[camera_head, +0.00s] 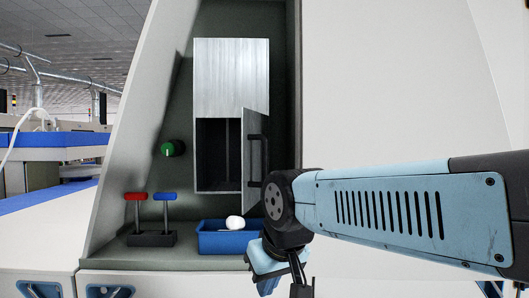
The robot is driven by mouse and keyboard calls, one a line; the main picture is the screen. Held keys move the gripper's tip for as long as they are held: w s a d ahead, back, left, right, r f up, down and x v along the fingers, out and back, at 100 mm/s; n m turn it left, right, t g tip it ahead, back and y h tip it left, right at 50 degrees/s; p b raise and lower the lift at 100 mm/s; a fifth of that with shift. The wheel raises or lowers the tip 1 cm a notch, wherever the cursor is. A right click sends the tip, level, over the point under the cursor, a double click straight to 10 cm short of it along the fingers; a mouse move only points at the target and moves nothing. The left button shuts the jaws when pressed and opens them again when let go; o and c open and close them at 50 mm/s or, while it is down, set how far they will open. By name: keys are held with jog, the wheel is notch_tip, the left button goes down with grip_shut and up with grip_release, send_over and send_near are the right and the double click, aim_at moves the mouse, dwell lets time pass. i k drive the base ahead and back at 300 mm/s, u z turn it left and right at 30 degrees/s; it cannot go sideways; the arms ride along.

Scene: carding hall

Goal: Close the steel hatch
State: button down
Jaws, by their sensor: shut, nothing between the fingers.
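The steel hatch (254,136) is a grey metal door with a dark bar handle. It stands partly open on the front of a steel box (231,75), swung out at the right side of a dark opening (211,155). The lower part of the hatch is partly hidden by my arm's wrist. My gripper (301,286) is at the bottom of the view, below and right of the hatch, pointing down. It is shut and empty, apart from the hatch. Its tips are near the lower picture edge.
A blue tray (212,243) with white lumps stands on the ledge below the box. Left of it is a black block (151,239) with a red lever (136,197) and a blue lever (165,197). A green knob (173,149) is on the wall. A white panel (390,80) fills the right.

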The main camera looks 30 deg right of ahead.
aim_at(255, 125)
jog(key=u, duration=0.05)
jog(key=k, duration=0.9)
jog(key=z, duration=0.25)
